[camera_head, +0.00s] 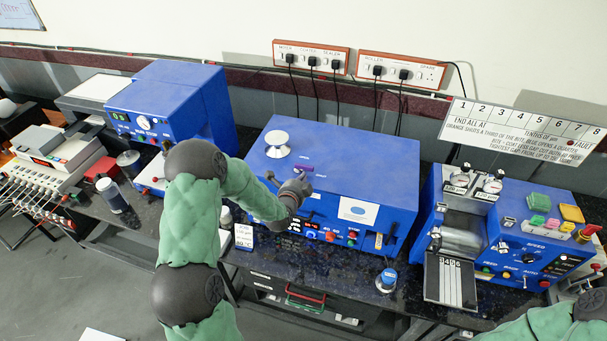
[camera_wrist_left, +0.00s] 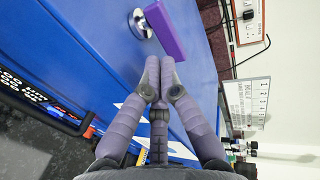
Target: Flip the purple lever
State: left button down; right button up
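The purple lever (camera_head: 303,169) is on top of the middle blue machine (camera_head: 355,160), toward its centre. In the left wrist view the lever (camera_wrist_left: 167,28) is a purple bar joined to a round metal pivot (camera_wrist_left: 140,22). My left gripper (camera_head: 299,183) is over the machine top, just in front of the lever. In the wrist view its fingertips (camera_wrist_left: 160,66) are drawn together with nothing seen between them. They point toward the lever's near end and appear a little apart from it.
A white round cap (camera_head: 277,141) is on the machine's top, behind and left of the lever. Another blue machine (camera_head: 172,100) stands left, and one with rollers (camera_head: 520,235) stands right. A blue-topped container (camera_head: 387,279) stands on the dark bench in front.

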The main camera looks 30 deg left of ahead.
pick_arm(q)
jog(key=shift+w+a, duration=0.2)
jog(key=shift+w, duration=0.65)
